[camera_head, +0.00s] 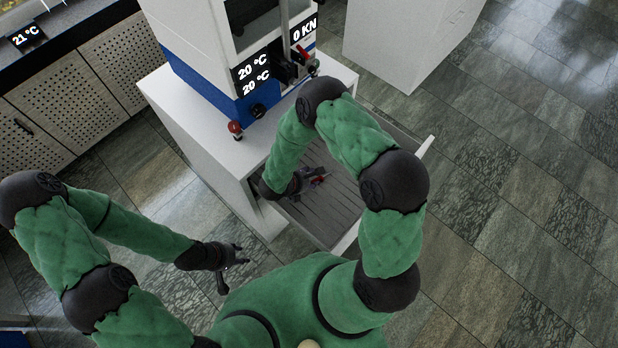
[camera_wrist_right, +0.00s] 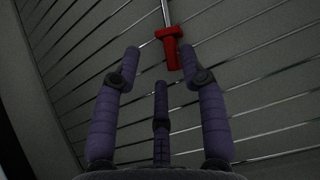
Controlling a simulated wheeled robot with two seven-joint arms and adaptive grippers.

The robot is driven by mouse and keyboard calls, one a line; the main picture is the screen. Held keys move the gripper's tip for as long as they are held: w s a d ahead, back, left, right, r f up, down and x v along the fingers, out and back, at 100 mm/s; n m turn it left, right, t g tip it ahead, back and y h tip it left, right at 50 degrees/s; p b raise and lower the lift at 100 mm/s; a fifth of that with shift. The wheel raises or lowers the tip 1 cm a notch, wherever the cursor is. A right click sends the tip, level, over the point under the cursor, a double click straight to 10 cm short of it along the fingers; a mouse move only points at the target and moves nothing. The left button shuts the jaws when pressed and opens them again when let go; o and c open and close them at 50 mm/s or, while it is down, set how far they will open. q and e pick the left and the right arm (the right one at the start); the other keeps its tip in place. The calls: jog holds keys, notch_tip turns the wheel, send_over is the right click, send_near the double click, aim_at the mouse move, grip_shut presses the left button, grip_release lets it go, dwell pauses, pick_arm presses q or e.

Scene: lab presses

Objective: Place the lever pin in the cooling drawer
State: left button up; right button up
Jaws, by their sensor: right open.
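The lever pin has a red handle and a thin metal rod. In the right wrist view the lever pin (camera_wrist_right: 170,48) lies over the slatted floor of the drawer, just beyond my fingertips. My right gripper (camera_head: 308,177) is inside the pulled-out cooling drawer (camera_head: 335,212). In the wrist view its fingers (camera_wrist_right: 158,70) are spread and nothing is between them. My left gripper (camera_head: 236,268) hangs empty over the floor, left of the drawer, with its fingers apart.
The drawer sits under a white and blue press (camera_head: 215,75) with 20 °C and 0 KN displays. A white cabinet (camera_head: 405,40) stands at the back right. A perforated bench (camera_head: 85,90) with a 21 °C display is at left. Tiled floor is free at right.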

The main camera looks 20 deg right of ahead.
jog(key=shift+r, duration=0.1)
jog(key=shift+r+p, duration=0.45)
jog(key=shift+p, duration=0.15)
jog(key=p+v, duration=0.3)
jog(key=v, duration=0.9)
